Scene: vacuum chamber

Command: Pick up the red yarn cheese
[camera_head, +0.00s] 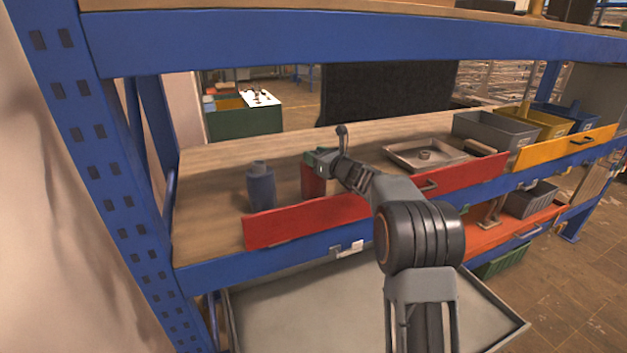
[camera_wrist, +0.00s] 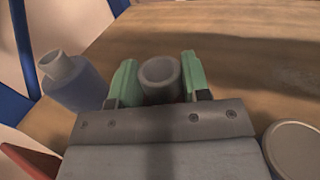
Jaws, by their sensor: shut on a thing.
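The red yarn cheese (camera_head: 313,184) is a red cylinder standing upright on the wooden shelf, behind the red front strip. In the wrist view its grey round top (camera_wrist: 160,70) shows between the green fingers, and most of its red body is hidden. My gripper (camera_head: 319,158) is at its upper part; in the wrist view my gripper (camera_wrist: 159,78) has one finger on each side and is shut on it. I cannot tell whether its base is clear of the shelf.
A blue-grey bottle-shaped thing (camera_head: 261,188) stands close by on the left. A grey tray (camera_head: 398,152) holding a small round thing lies to the right, before grey (camera_head: 490,135) and yellow bins (camera_head: 535,122). A blue beam (camera_head: 330,38) crosses above. Shelf behind is bare.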

